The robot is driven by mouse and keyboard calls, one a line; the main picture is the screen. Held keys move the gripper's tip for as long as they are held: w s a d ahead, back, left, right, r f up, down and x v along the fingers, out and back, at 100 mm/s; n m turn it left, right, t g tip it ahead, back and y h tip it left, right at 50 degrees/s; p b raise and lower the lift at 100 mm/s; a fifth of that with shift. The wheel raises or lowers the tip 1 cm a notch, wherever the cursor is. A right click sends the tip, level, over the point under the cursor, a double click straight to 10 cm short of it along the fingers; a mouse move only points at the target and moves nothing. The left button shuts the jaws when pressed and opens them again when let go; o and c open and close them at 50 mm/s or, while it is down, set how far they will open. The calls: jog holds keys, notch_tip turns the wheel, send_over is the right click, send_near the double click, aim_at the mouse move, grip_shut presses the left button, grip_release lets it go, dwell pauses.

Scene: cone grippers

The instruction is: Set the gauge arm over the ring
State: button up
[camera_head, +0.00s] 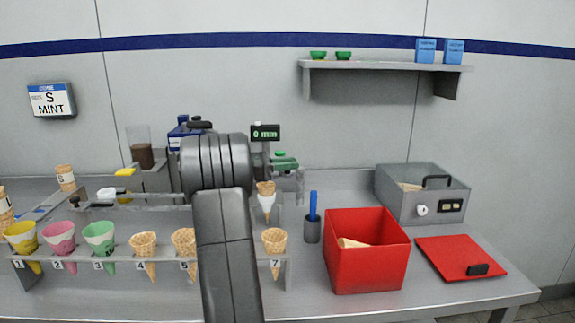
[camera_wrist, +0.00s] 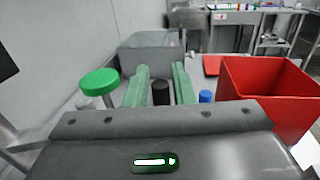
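The gauge stands behind the cone rack, with a dark display (camera_head: 265,133) reading 0 mm on a grey post. A cone (camera_head: 265,188) with a white lower part stands in front of the post. I cannot make out the ring or the gauge arm clearly. My gripper (camera_head: 286,163) reaches past the post to its right, partly hidden by my arm. In the wrist view its two green fingers (camera_wrist: 161,75) are apart, with a dark cylinder (camera_wrist: 160,92) showing in the gap; I cannot tell whether they touch it. A round green knob (camera_wrist: 99,82) is left of the fingers.
A rack (camera_head: 120,272) with several numbered cones runs along the front left. A shelf (camera_head: 385,66) hangs above.

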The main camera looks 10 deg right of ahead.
jog(key=s+a, duration=0.1)
jog(key=a, duration=1.2)
jog(key=shift+a+b, duration=0.35)
jog(key=shift+a, duration=0.05)
jog(key=shift+c, duration=0.4)
